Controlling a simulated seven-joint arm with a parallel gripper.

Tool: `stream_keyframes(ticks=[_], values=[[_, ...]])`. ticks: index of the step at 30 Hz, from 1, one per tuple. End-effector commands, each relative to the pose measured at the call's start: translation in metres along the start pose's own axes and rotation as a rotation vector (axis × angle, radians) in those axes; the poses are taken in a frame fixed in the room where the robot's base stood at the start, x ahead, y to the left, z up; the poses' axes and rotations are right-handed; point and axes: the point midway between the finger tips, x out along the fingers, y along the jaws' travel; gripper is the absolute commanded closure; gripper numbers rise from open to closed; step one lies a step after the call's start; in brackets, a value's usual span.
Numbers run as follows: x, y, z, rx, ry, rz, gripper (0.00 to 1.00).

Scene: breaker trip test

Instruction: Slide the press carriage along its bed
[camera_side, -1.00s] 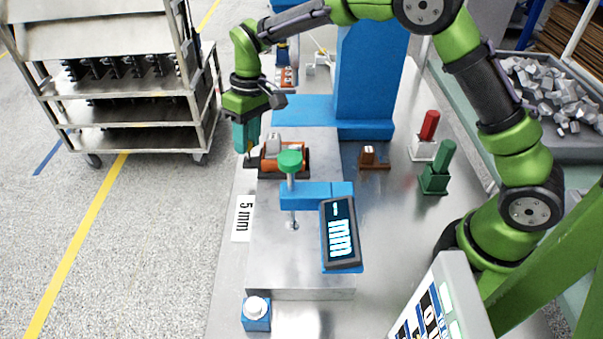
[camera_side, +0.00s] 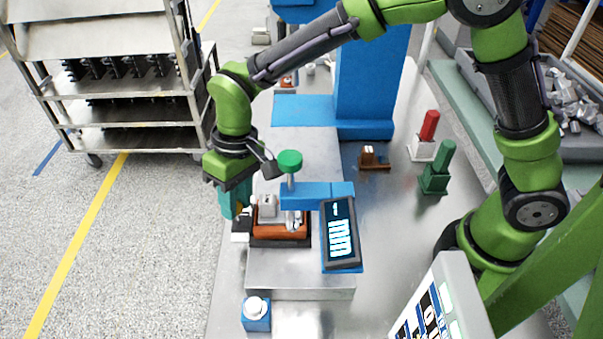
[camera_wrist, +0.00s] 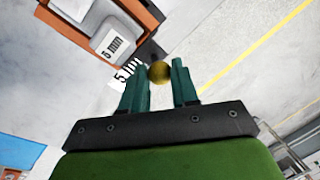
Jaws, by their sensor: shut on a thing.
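The press carriage (camera_side: 278,240) is an orange tray on a dark base, carrying a grey block (camera_side: 268,207). It sits on the silver bed (camera_side: 300,281), beneath the blue arm with the green knob (camera_side: 290,160). My gripper (camera_side: 240,212) is at the carriage's left side, its teal fingers pointing down. In the wrist view, the brass ball knob (camera_wrist: 159,72) sits between the fingers, next to the orange carriage edge (camera_wrist: 82,30). The block reads "5 mm" in that view. My fingers partly hide the knob's connection to the carriage in the side view.
A blue block with a white button (camera_side: 257,313) stands at the bed's front left. Green (camera_side: 437,170) and red (camera_side: 427,136) posts stand to the right. The bed behind the carriage is clear.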

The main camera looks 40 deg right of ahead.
Motion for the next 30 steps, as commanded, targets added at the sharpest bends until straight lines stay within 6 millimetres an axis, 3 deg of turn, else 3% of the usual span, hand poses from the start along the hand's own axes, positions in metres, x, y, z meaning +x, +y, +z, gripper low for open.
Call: stream_keyframes(ticks=[3, 9, 26, 27, 30], values=[[0.003, -0.02, 0.013, -0.003, -0.001, -0.001, 1.0], [0.007, -0.039, 0.027, -0.001, -0.002, 0.0, 1.0], [0.009, -0.05, 0.034, -0.004, -0.003, -0.005, 1.0], [0.009, -0.05, 0.034, -0.004, -0.004, -0.005, 0.65], [0.009, -0.05, 0.033, -0.003, -0.003, -0.004, 0.49]])
